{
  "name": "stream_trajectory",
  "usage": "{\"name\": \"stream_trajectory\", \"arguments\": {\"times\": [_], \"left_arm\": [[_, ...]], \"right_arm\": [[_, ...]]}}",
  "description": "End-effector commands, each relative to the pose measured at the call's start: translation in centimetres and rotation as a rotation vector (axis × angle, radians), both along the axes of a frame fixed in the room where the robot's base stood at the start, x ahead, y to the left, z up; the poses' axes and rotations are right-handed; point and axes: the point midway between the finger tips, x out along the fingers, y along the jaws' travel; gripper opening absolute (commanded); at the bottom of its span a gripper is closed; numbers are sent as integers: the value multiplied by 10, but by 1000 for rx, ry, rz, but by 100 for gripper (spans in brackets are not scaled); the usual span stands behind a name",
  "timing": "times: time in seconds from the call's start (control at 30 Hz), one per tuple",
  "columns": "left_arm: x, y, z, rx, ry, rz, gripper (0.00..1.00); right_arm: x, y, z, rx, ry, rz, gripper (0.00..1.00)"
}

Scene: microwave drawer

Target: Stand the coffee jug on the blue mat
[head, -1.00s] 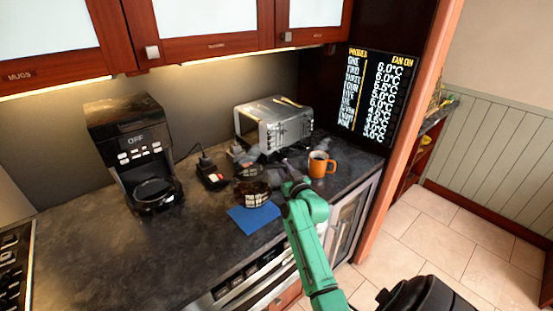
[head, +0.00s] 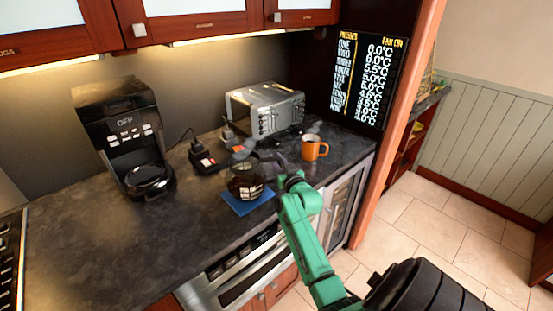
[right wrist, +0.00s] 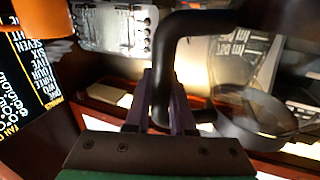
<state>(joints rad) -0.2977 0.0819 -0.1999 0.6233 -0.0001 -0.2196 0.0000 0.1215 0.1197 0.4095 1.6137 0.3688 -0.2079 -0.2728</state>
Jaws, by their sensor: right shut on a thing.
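The coffee jug (head: 246,184), glass with dark contents and a black handle, is upright over the blue mat (head: 236,205). Whether its base touches the mat or is slightly above it, I cannot tell. My right gripper (head: 279,168) is shut on the jug's handle, reaching from the right. In the right wrist view the fingers (right wrist: 163,95) sit on both sides of the black handle (right wrist: 164,52), with the glass jug (right wrist: 232,62) to the right. My left gripper is not in view.
An orange mug (head: 312,149) stands right of the jug. A toaster (head: 264,110) is behind, and a small black device with a red part (head: 204,160) is behind left. The coffee machine (head: 130,135) stands at the left. The front-left counter (head: 110,240) is clear.

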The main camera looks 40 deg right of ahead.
Motion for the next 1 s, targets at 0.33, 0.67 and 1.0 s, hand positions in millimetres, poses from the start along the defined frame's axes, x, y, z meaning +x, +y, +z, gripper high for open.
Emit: {"name": "stream_trajectory", "arguments": {"times": [0.33,0.67,1.0], "left_arm": [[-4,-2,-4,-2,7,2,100],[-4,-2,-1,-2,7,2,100],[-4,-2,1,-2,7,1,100]], "right_arm": [[0,0,-2,0,-6,0,0],[-1,1,-2,0,-7,0,0],[0,1,-2,-1,-7,0,0]]}}
